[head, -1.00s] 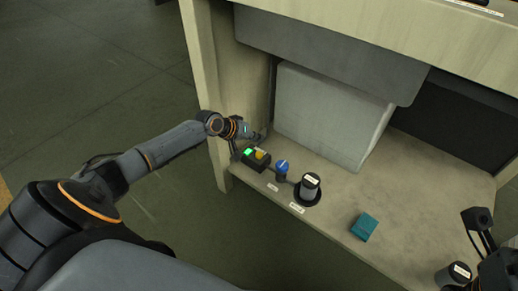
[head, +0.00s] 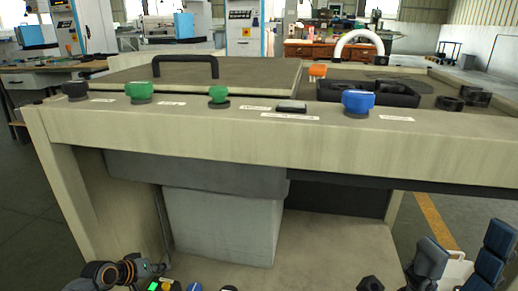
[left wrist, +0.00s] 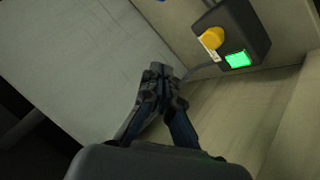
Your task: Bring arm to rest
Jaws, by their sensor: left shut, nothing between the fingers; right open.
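My left gripper (head: 155,268) is at the lower left of the head view, inside the lower bay of the bench. In the left wrist view its fingers (left wrist: 158,78) are together with nothing between them, apart from the black switch box (left wrist: 238,30). The box has a yellow button (left wrist: 212,38) and a lit green button (left wrist: 238,60); only the tops of these show at the bottom edge of the head view. My right gripper (head: 460,262) is at the lower right of the head view, its fingers spread and apparently empty.
The bench's front rail (head: 240,133) runs above both grippers, with green knobs (head: 140,90) and a blue knob (head: 358,101) on it. A pale grey box (head: 222,222) stands in the bay near my left gripper. The bay floor (head: 310,240) right of it is largely clear.

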